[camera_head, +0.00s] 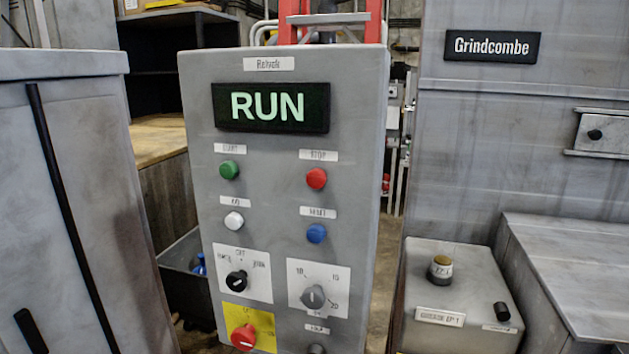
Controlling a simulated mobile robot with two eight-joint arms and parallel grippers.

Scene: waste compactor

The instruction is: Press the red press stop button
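The red press stop button (317,179) is a round red button on the right side of the grey control panel (350,110). A small white label above it appears to read STOP. Nothing covers or touches the button. A green display (271,107) at the top of the panel reads RUN. Neither of my grippers is in the head view.
Nearby are a green button (229,170), a white button (234,221), a blue button (317,233), a black selector (237,281), a grey dial (314,297) and a red knob (244,337) on yellow. Grey machinery (510,130) flanks the right. The space before the panel looks clear.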

